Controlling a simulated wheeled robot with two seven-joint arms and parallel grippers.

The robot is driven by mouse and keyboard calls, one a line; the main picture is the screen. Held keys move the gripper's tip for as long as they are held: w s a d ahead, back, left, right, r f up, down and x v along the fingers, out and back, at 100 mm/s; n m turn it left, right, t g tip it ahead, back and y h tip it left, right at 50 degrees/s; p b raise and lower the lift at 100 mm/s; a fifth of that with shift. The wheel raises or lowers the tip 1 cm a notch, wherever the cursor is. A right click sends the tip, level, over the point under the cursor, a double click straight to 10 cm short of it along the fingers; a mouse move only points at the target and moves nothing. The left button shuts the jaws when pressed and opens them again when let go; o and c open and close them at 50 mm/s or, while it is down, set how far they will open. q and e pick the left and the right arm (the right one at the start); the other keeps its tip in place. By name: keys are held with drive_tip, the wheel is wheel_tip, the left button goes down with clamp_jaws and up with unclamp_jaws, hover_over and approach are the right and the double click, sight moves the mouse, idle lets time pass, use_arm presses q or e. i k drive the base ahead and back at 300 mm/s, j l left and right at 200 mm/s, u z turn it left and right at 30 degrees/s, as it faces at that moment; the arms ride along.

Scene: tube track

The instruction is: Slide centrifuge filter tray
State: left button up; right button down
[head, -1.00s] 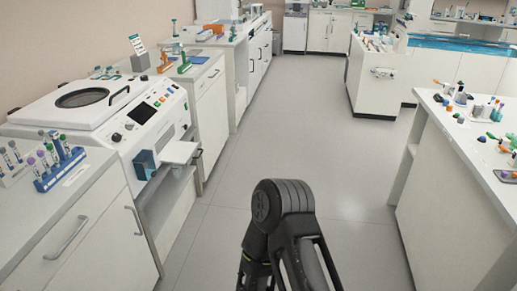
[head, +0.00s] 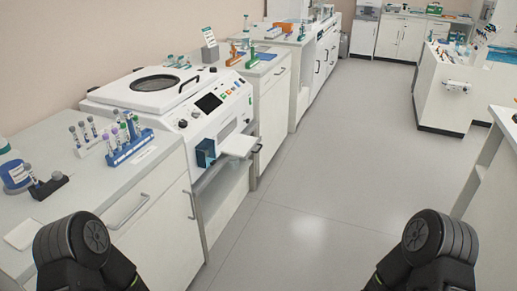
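A large white centrifuge (head: 168,92) with a round dark window in its lid stands on the left counter. A flat white tray (head: 239,146) sticks out from its front, beside a small blue box-like part (head: 205,153). My two dark arms show at the bottom of the head view, one at the left and one at the right, well in front of the centrifuge and apart from the tray. Their gripper fingers are not visible.
A blue rack (head: 131,147) and a white rack hold capped tubes on the near left counter (head: 40,127). White cabinets run along the left wall. Open grey floor (head: 325,190) lies to the right, with another bench (head: 455,90) beyond.

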sight(241, 145)
drive_tip(key=i+u, duration=0.1)
drive_tip(key=u, duration=0.35)
drive_tip(key=i+l+u, duration=0.1)
drive_tip(key=u, duration=0.35)
drive_tip(key=i+l+u, duration=0.3)
drive_tip(key=i+l, duration=0.15)
drive_tip(key=l, duration=0.25)
drive_tip(key=i+l+u, duration=0.15)
drive_tip(key=l, duration=0.2)
drive_tip(key=i+l+u, duration=0.15)
drive_tip(key=l, duration=0.25)
drive_tip(key=i+l+u, duration=0.2)
drive_tip(key=l, duration=0.2)
drive_tip(key=i+l, duration=0.1)
drive_tip(key=l, duration=0.25)
drive_tip(key=i+l, duration=0.1)
drive_tip(key=l, duration=0.2)
drive_tip(key=i+l, duration=0.15)
drive_tip(key=l, duration=0.2)
